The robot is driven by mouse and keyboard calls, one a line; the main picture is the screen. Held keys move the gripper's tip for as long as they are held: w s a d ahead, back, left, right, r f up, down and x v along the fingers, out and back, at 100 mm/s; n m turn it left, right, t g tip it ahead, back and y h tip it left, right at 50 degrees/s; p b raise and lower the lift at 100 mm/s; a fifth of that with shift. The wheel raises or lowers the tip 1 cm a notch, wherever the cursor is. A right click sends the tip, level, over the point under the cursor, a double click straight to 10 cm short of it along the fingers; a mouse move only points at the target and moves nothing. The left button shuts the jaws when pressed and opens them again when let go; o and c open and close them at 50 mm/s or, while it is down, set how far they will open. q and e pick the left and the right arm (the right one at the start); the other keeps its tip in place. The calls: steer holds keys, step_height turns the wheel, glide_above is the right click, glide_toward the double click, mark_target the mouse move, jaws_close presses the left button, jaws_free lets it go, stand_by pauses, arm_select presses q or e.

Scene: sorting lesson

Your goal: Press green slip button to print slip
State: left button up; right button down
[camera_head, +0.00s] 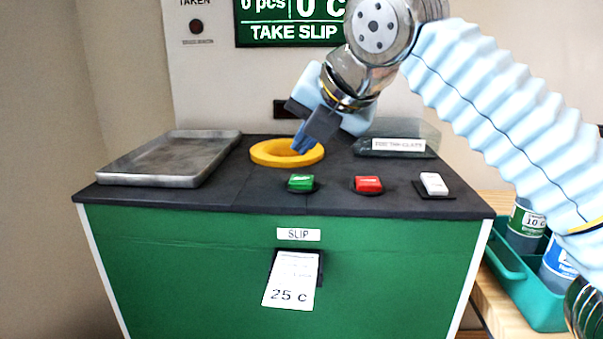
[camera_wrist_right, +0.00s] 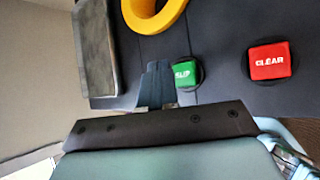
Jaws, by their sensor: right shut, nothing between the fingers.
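The green slip button (camera_head: 301,183) sits near the front edge of the dark counter top, left of a red button. It also shows in the right wrist view (camera_wrist_right: 183,73), labelled SLIP, just beside my fingertips. My right gripper (camera_head: 303,145) is shut and empty, pointing down above the yellow ring, behind the green button in the head view. It looks apart from the button. A printed slip (camera_head: 292,279) reading 25 c hangs from the slot under the SLIP label (camera_head: 299,234). The screen (camera_head: 291,25) reads TAKE SLIP. My left gripper is not in view.
The red CLEAR button (camera_head: 368,184) and a white button (camera_head: 434,184) lie to the right. A yellow ring (camera_head: 262,152) and a metal tray (camera_head: 125,170) are on the counter. A labelled clear box (camera_head: 425,134) stands behind. A teal crate (camera_head: 541,313) with bottles is at right.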

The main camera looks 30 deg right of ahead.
steer(key=shift+r, duration=1.4)
